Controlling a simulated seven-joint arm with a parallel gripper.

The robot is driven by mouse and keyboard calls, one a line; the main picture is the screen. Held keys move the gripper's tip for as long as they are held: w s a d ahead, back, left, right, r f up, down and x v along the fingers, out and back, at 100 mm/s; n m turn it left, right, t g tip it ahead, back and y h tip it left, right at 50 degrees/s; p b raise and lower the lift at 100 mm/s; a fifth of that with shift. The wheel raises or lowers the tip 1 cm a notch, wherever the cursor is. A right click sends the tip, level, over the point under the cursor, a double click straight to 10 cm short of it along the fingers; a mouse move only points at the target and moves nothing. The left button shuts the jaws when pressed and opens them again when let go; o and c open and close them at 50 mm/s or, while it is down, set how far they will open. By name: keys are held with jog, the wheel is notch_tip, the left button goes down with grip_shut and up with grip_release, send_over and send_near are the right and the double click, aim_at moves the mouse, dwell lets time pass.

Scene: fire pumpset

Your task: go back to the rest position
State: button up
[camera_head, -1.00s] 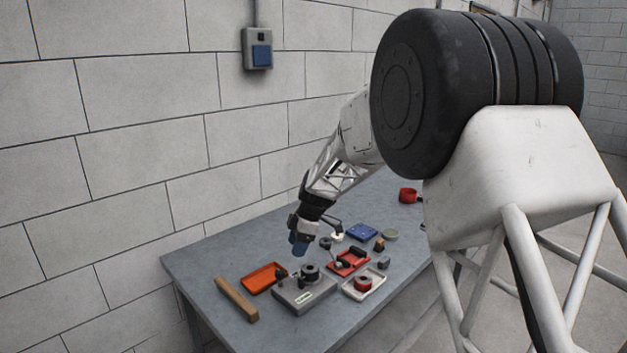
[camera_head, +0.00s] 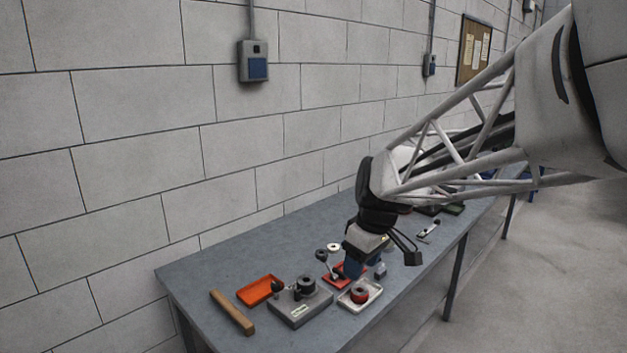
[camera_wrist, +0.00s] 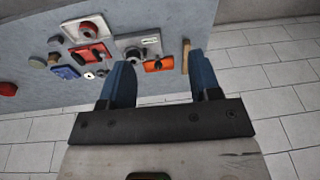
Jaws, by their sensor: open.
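My gripper (camera_head: 354,268) has blue fingers and a pale body, and it hangs over the right part of the workbench (camera_head: 215,262) in the head view. In the wrist view the two blue fingers of my gripper (camera_wrist: 160,75) stand wide apart with nothing between them. The bench shows beyond the fingertips there, with floor around it. In the head view my gripper overlaps part of a red tray (camera_head: 333,281); how high it is above the bench I cannot tell.
A grey fixture (camera_head: 298,308) with a black ring, an orange tray (camera_head: 257,291), a wooden bar (camera_head: 232,313) and a white tray (camera_head: 374,289) holding a red ring (camera_head: 360,295) lie on the bench. A blue tray (camera_wrist: 66,72) and a red cup (camera_wrist: 8,88) show in the wrist view. A block wall runs behind.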

jog(key=s+d+m+t+h, duration=0.1)
jog(key=s+d+m, duration=0.3)
jog(key=s, duration=0.8)
jog(key=s+d+f+m+h, duration=0.1)
jog(key=s+d+m, duration=0.3)
jog(key=s, duration=0.8)
jog(key=shift+d+f+m+t, duration=0.25)
jog(key=shift+d+m+t, duration=0.15)
jog(key=shift+m, duration=0.6)
